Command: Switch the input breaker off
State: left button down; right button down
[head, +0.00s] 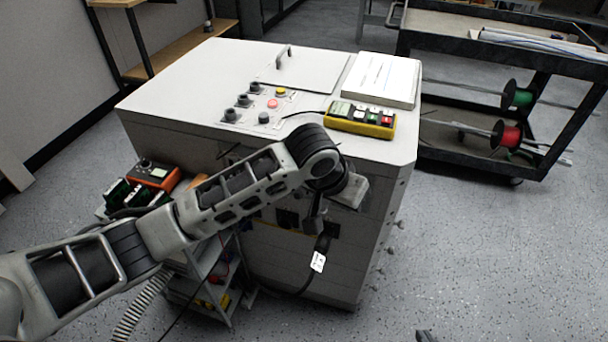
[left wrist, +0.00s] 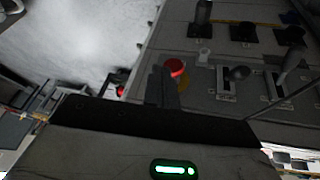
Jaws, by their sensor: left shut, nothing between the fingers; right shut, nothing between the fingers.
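The transformer cabinet (head: 190,85) stands in the middle of the head view. Its front panel (left wrist: 215,50) fills the upper right of the left wrist view. Two lever switches, one (left wrist: 238,73) nearer and one (left wrist: 291,62) farther right, stand out from slots there; I cannot tell which is the input breaker. A red mushroom button (left wrist: 174,67) on a yellow base is beside them. My left gripper (left wrist: 163,88) is shut and empty, its fingers in front of the panel, overlapping the button's edge; contact is unclear. My right gripper (head: 426,336) barely shows at the bottom edge, away from the cabinet.
A small cart (head: 205,275) stands close at left; a dark cart (head: 480,115) with spools is at right.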

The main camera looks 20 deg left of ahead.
pick_arm(q)
jog(key=w+a+r+n+y, duration=0.2)
jog(key=w+a+r+y, duration=0.2)
jog(key=a+r, duration=0.3)
notch_tip(320, 180, up, 3)
jog(key=shift+w+a+r+g+y, duration=0.1)
jog(key=shift+w+a+g+y, duration=0.2)
jog(key=shift+w+a, duration=0.1)
send_over(303, 190)
jog(key=w, duration=0.2)
notch_tip(303, 190, down, 9)
jog(key=f, duration=0.1)
jog(key=s+f, duration=0.1)
jog(key=shift+d+f, duration=0.2)
jog(key=shift+f, duration=0.1)
jog(key=shift+s+a+f, duration=0.15)
jog(key=shift+s+f, duration=0.2)
jog(key=shift+f, duration=0.35)
